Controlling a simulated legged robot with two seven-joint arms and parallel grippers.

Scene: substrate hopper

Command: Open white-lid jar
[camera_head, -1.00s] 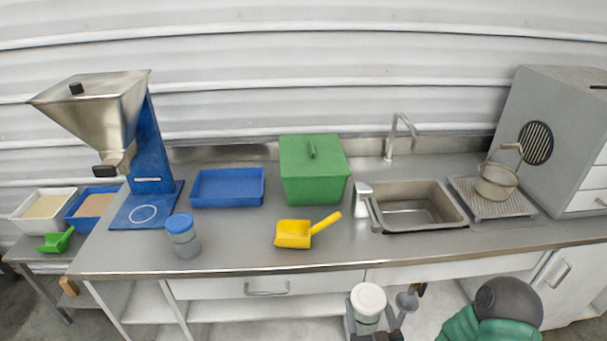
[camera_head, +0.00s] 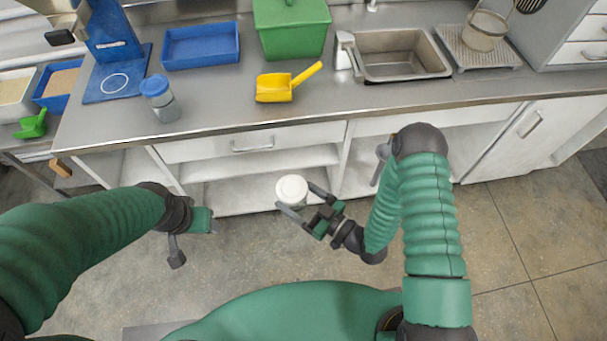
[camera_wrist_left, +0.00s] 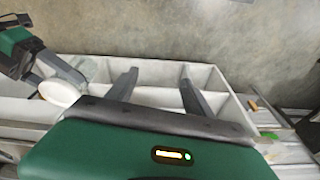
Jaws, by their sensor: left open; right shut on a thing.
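The white-lid jar (camera_head: 291,188) is held in front of the counter, its round white lid facing up toward my head. My right gripper (camera_head: 298,197) is shut around the jar's side, a finger on either side. My left gripper (camera_head: 195,240) is open and empty, to the left of the jar and apart from it. In the left wrist view, the left fingers (camera_wrist_left: 157,88) are spread with nothing between them. The jar's white lid (camera_wrist_left: 60,92) shows at the left there, beside my right gripper (camera_wrist_left: 45,70). Most of the jar's body is hidden under the lid.
The steel counter (camera_head: 215,95) carries a blue-lid jar (camera_head: 160,98), a yellow scoop (camera_head: 275,88), a blue tray (camera_head: 200,46), a green bin (camera_head: 292,30) and a sink (camera_head: 400,55). Its front edge and open shelves lie beyond the held jar. Bare floor (camera_head: 245,250) shows between my arms.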

